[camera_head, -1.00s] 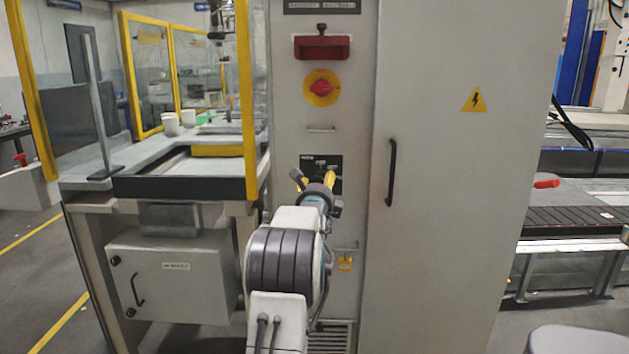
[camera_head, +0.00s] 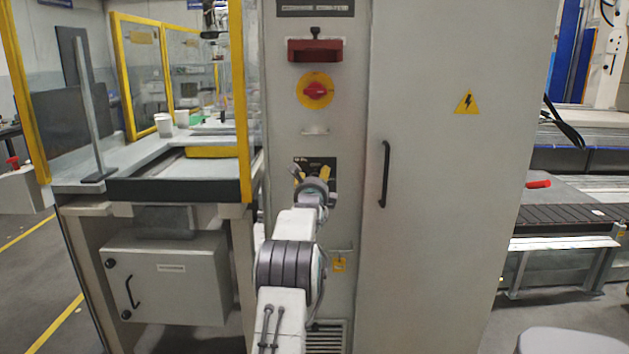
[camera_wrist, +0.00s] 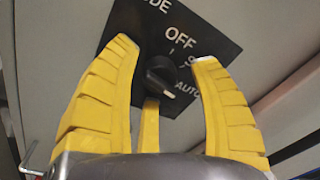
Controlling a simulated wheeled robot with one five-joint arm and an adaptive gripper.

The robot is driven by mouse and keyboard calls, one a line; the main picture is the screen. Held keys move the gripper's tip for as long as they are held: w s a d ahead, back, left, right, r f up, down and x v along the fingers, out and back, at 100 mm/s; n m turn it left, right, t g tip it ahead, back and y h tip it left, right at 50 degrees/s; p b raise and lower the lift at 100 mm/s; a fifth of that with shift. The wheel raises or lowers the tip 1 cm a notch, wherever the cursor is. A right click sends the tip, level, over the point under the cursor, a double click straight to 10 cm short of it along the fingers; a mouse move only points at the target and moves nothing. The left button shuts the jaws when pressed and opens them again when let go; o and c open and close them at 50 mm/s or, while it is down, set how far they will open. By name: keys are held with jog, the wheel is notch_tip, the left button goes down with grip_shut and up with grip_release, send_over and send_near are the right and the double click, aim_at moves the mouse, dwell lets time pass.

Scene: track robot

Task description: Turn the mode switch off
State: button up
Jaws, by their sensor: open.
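The mode switch (camera_wrist: 160,74) is a small black knob on a black plate (camera_wrist: 178,22) with OFF and AUTO marks. In the wrist view its white pointer line slants down and right, toward the AUTO mark. In the head view the plate (camera_head: 329,161) is on the grey cabinet front, and my gripper hides most of its lower part. My gripper (camera_wrist: 165,54) is open, with yellow ribbed fingers to the left and right of the knob and another finger below it. I cannot tell whether any finger touches the knob. My gripper also shows in the head view (camera_head: 311,177).
A red rotary switch on a yellow disc (camera_head: 316,91) and a red box (camera_head: 315,50) sit above the plate. A black door handle (camera_head: 384,174) is to the right. A yellow-framed enclosure (camera_head: 243,120) with a worktop stands to the left.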

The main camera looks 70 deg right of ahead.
jog(key=shift+o, duration=0.3)
grip_shut()
dwell(0.4)
